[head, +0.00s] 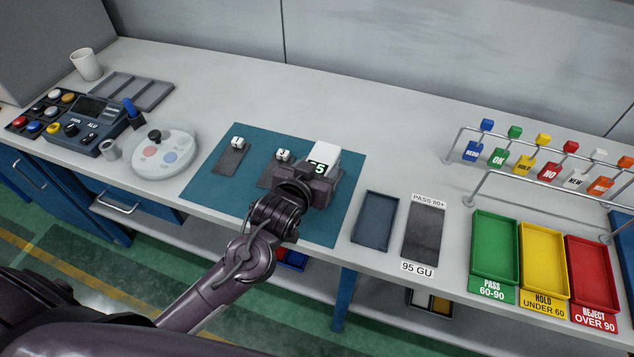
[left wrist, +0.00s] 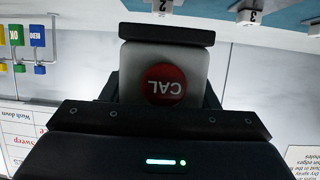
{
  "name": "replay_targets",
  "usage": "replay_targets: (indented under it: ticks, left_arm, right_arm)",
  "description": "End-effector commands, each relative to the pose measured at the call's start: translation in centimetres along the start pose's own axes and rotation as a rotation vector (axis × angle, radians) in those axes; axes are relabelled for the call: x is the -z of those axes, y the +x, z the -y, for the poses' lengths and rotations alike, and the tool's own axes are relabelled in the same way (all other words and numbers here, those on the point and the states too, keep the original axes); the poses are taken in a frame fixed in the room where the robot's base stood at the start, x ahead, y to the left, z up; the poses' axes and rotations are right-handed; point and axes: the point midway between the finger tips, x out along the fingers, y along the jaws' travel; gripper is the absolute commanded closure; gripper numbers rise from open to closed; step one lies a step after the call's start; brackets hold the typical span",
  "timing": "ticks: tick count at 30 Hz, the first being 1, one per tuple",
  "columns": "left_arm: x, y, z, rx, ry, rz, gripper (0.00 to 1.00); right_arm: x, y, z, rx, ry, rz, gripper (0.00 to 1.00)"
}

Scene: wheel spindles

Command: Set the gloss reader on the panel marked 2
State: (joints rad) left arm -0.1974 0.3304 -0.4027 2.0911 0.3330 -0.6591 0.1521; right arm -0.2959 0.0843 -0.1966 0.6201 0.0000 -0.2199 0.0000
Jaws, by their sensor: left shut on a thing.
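In the left wrist view the reader's red CAL button (left wrist: 166,86) shows between the fingers. The dark panel with the middle white number tag (head: 282,155) lies just left of the gripper, partly hidden by it. A tag reading 2 shows in the left wrist view (left wrist: 162,8). Another dark panel (head: 231,161) lies further left. Whether the reader touches anything is hidden. My right gripper is out of view.
Right of the mat lie a blue-grey tray (head: 375,221) and a dark 95 GU tile (head: 422,235). Green (head: 494,248), yellow (head: 543,262) and red (head: 592,276) trays stand further right, below a tag rack (head: 462,150). A round dish (head: 163,151) and console (head: 88,123) stand left.

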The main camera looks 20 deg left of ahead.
Motion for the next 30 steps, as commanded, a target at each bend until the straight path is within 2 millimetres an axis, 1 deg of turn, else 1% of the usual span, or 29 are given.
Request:
replay_targets:
  ticks: [1,5,13,16,26,27,30]
  left_arm:
    - [-0.6,0.3,0.0,0.000,0.000,-0.001,0.90]
    - [-1.6,0.7,0.0,0.000,-0.001,-0.003,0.90]
    - [-4.7,2.0,0.0,0.000,-0.001,-0.002,0.90]
    - [-5.2,2.2,0.0,0.000,-0.001,-0.004,0.90]
    - [-5.5,2.4,0.0,0.000,-0.001,-0.003,0.90]
    - [-5.6,2.4,0.0,0.000,-0.001,-0.001,0.43]
    - [-5.6,2.3,0.0,0.000,-0.001,-0.001,0.30]
  right_arm:
    - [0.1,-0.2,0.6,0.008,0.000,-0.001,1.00]
    - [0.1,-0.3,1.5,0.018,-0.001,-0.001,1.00]
    - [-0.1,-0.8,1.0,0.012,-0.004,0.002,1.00]
    - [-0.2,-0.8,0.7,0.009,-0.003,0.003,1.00]
    - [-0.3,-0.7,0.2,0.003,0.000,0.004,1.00]
    - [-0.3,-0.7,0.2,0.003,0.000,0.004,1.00]
    - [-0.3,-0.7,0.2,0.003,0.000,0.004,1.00]
